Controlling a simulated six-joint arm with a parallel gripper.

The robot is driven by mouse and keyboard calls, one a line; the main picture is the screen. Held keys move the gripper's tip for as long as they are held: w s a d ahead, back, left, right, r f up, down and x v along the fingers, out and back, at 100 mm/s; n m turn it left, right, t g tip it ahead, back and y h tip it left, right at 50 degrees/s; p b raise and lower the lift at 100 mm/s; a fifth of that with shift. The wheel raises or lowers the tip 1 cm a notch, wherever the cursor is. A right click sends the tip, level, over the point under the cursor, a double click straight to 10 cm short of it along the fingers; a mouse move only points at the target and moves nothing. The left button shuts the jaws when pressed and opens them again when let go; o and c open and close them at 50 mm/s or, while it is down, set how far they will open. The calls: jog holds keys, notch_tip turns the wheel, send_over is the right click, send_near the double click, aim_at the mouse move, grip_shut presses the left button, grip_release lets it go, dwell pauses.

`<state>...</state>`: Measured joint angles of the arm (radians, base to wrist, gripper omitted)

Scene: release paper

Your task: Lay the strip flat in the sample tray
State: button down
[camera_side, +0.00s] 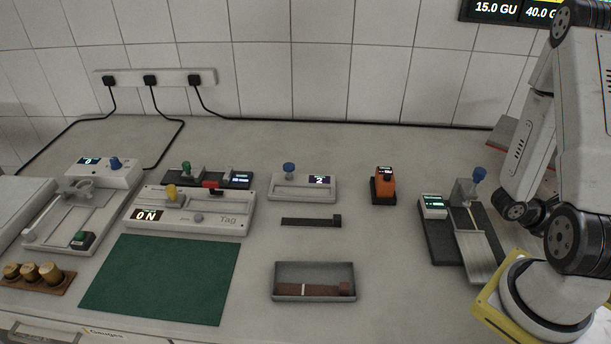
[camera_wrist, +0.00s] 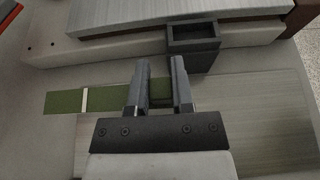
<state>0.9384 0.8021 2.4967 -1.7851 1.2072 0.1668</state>
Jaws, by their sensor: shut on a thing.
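In the wrist view, my gripper (camera_wrist: 160,75) is shut on a flat green strip (camera_wrist: 65,102) near its right end. The strip has a pale cross band and reaches out to the left of the fingers, above a brushed metal plate (camera_wrist: 255,115). Whether it touches the plate I cannot tell. In the side view the gripper's fingers and the green strip do not show. A shallow grey tray (camera_side: 313,268), apparently the sample tray, stands at front centre. A brown strip (camera_side: 305,290) with a pale band lies in it.
A dark square-topped block (camera_wrist: 193,42) stands just beyond the fingers. In the side view, a blue-knobbed device (camera_side: 433,235) stands on the right, an orange unit (camera_side: 384,184) behind centre, and a green mat (camera_side: 165,278) left of the tray.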

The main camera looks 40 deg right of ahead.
jog(key=shift+r, duration=1.4)
jog(key=w+d+r+n+t+h, duration=0.15)
jog(key=w+r+n+t, duration=0.35)
jog(key=w, duration=0.8)
jog(key=w+r+n+t+h, duration=0.3)
jog(key=w+r+n+t, duration=0.15)
jog(key=w, duration=0.85)
jog(key=w+a+r+n+t+y, duration=0.35)
jog(key=w+a+n+t, duration=0.4)
jog(key=w+a, duration=0.6)
jog(key=w+a+r+n+t+y, duration=0.1)
jog(key=w+a+n+t+y, duration=0.1)
jog(key=a, duration=0.6)
jog(key=w+a+r+n+t+y, duration=0.2)
jog(key=a+n+t+y, duration=0.1)
jog(key=a, duration=0.6)
jog(key=shift+w+a+n+y, duration=0.15)
jog(key=shift+a+n+y, duration=0.15)
jog(key=shift+n+y, duration=0.5)
